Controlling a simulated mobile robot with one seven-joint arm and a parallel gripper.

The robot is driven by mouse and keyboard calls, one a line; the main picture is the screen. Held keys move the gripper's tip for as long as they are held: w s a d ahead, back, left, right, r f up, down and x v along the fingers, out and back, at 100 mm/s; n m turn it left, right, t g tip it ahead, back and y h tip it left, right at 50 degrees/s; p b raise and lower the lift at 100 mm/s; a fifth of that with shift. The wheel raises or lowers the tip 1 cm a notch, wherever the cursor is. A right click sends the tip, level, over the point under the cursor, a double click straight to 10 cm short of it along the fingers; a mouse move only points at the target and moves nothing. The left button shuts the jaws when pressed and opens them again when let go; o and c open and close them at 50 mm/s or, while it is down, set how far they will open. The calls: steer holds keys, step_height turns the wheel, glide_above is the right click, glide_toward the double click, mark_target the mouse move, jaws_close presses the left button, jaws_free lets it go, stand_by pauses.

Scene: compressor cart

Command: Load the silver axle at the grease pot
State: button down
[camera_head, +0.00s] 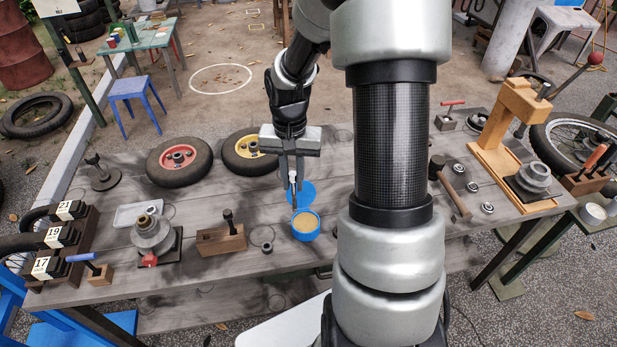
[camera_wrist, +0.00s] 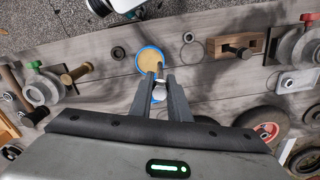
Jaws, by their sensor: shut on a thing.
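The grease pot (camera_head: 306,237) is a round blue tub with tan grease, standing open on the grey plank table. Its blue lid (camera_head: 305,191) is behind it, partly hidden by my fingers. My gripper (camera_head: 293,182) points down, shut on the silver axle (camera_head: 295,198), a thin rod between the fingertips. The axle's lower end is over or at the pot's far edge; I cannot tell whether it touches the grease. In the wrist view, my fingertips (camera_wrist: 160,84) hold the axle, its dark tip (camera_wrist: 160,67) overlapping the grease in the pot (camera_wrist: 151,59).
Left of the pot are a small nut (camera_head: 267,248), a wooden block with a bolt (camera_head: 222,239) and a grey pulley (camera_head: 152,234). Red-hubbed (camera_head: 179,161) and yellow-hubbed (camera_head: 250,151) wheels lie behind. A hammer (camera_head: 450,188) and a wooden press (camera_head: 500,150) are at right.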

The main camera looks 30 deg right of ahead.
steer(key=d+f+m+b, duration=0.2)
steer(key=d+f+b, duration=0.1)
steer(key=f, duration=0.3)
steer(key=shift+b, duration=0.8)
steer(key=shift+s+f+b, duration=0.15)
steer(key=shift+f+b, duration=0.3)
steer(key=shift+f, duration=0.15)
stand_by(1.4)
steer(key=shift+r, duration=0.1)
step_height(320, 180, up, 7)
steer(key=p, duration=0.5)
stand_by(0.3)
stand_by(0.5)
